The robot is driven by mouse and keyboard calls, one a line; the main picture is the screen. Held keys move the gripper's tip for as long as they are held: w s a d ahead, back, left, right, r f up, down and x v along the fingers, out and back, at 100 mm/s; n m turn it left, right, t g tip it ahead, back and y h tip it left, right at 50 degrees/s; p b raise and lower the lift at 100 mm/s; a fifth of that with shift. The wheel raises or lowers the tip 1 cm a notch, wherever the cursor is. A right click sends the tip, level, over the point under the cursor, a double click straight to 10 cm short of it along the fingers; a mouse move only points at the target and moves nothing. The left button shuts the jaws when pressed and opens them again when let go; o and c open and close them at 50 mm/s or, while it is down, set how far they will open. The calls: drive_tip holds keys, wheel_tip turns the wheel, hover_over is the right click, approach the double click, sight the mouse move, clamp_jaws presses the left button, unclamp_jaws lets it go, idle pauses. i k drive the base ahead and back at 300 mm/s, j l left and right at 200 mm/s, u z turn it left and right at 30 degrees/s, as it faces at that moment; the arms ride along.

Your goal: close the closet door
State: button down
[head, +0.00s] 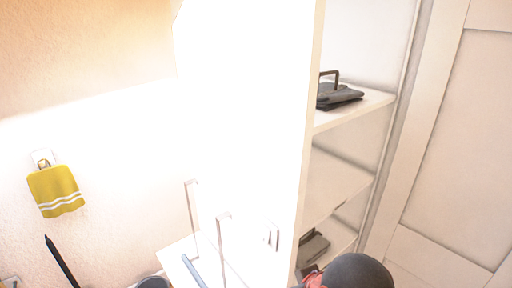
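The closet stands open, with its inside and shelves (344,178) showing right of centre. A pale panelled door (465,140) stands at the right, beside the shelves. A very bright white panel (250,90) borders the opening on the left, with a small handle (272,237) low on it. I cannot tell for sure which of these two is the closet door. A dark rounded shape with a red part at the bottom edge seems to be part of my arm. My gripper's fingers do not show.
A dark handled item (337,92) lies on the upper shelf, another dark item (312,248) on a lower one. A yellow towel (56,190) hangs on the left wall. Long upright handles (222,245) and a dark cup-like object (153,282) are lower left.

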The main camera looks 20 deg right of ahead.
sight(443, 219)
drive_tip(key=k+l+z, duration=0.3)
drive_tip(key=i+l, duration=0.1)
drive_tip(key=l, duration=0.15)
drive_tip(key=i+l+z, duration=0.2)
drive_tip(key=z, duration=0.25)
drive_tip(key=i+l+z, duration=0.25)
drive_tip(key=z, duration=2.35)
